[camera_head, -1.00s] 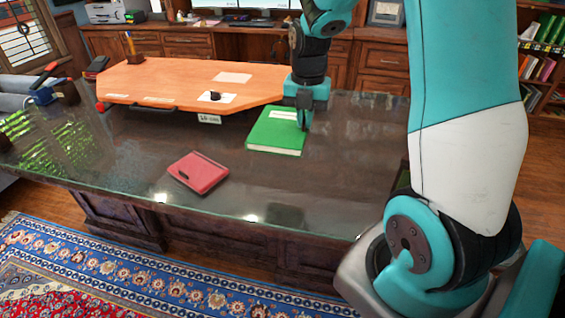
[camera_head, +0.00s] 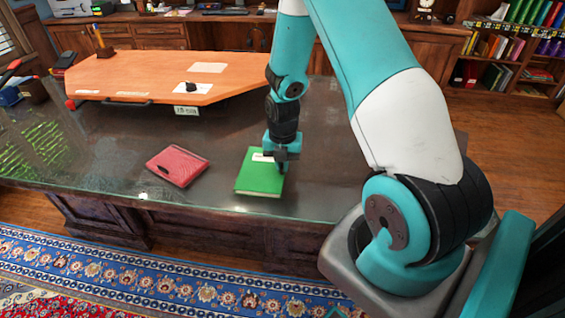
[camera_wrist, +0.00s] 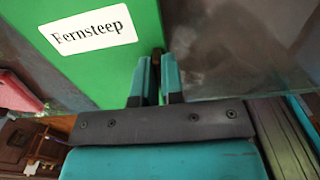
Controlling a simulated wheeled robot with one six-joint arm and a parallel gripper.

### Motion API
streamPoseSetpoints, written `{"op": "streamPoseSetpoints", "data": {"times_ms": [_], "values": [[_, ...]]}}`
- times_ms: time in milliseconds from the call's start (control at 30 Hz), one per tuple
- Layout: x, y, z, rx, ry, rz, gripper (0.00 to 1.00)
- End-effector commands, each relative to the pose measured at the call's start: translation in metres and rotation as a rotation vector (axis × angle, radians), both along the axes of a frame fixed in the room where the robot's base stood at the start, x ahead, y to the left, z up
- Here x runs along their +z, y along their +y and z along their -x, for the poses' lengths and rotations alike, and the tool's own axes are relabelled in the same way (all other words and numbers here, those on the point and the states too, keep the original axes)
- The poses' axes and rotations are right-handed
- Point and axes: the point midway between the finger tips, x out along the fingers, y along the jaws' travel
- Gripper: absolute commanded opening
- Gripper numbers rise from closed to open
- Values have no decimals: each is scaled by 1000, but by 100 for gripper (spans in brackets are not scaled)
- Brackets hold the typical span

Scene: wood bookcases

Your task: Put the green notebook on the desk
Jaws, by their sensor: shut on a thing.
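The green notebook (camera_head: 260,177) is at the front of the dark glossy desk (camera_head: 125,145), near its front edge. It looks flat on or just over the desk top; I cannot tell if it touches. My gripper (camera_head: 281,163) is at its right side, pointing down, shut on its edge. In the wrist view the green cover (camera_wrist: 110,75) has a white label reading "Fernsteep", and the fingers (camera_wrist: 157,80) are close together at the cover's right edge.
A red notebook (camera_head: 177,165) lies on the desk left of the green one. An orange board (camera_head: 165,75) with papers and a small black item (camera_head: 191,87) covers the desk's far part. Bare desk top lies between the two notebooks and to the right.

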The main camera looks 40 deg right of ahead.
Motion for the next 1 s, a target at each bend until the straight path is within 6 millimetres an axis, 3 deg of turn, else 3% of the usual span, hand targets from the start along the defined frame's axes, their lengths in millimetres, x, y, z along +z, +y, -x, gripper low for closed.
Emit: {"op": "streamPoseSetpoints", "data": {"times_ms": [333, 400, 467, 833, 1000], "values": [[-3, 0, 0, 0, -1, 0, 0], [-2, 0, 0, 0, -1, 0, 22], [-2, 0, 0, 0, -1, 0, 34], [5, 0, -1, 0, -3, 1, 34], [36, -1, -1, 0, -7, 2, 34]]}}
